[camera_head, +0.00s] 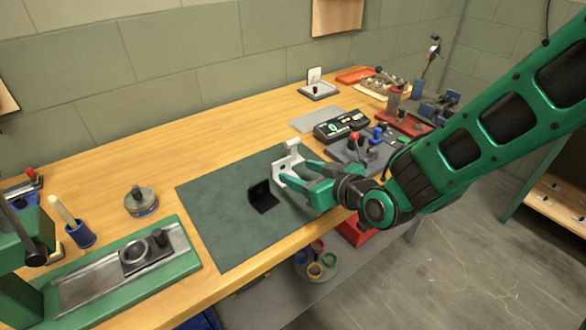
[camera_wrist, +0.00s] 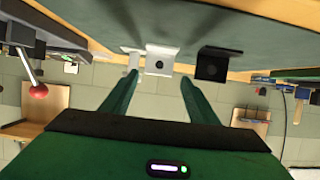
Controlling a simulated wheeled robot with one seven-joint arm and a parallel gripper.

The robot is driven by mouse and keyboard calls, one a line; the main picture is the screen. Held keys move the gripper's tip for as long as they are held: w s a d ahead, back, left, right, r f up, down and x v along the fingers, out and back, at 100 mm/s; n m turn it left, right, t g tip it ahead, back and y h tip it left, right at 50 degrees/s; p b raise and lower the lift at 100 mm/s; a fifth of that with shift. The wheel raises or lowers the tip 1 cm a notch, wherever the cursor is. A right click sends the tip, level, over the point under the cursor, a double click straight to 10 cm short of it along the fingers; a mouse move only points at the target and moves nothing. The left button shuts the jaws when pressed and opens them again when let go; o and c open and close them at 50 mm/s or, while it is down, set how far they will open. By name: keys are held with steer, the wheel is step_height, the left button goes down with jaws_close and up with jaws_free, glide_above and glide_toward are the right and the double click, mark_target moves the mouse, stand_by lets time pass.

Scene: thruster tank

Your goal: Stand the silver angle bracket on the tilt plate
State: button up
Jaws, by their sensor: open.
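The silver angle bracket (camera_head: 289,163) stands on the dark green mat (camera_head: 215,225), near its right side. In the wrist view the silver bracket (camera_wrist: 161,58) shows a flat face with a dark hole. My gripper (camera_head: 297,176) is open, level with the bracket. In the wrist view my gripper's (camera_wrist: 160,78) fingertips lie to either side of the bracket; I cannot tell if they touch it. A light piece (camera_wrist: 131,58) shows beside it. I cannot tell for sure which thing is the tilt plate; a small grey plate with a white upright (camera_head: 317,88) stands at the back.
A black angle bracket (camera_head: 262,196) stands on the mat, left of the silver one. A red-knobbed lever unit (camera_head: 356,150) and a box with a green display (camera_head: 340,125) stand behind my gripper. A green fixture (camera_head: 120,270) fills the front left. The mat's left part is clear.

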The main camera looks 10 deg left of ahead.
steer(key=shift+v, duration=1.25)
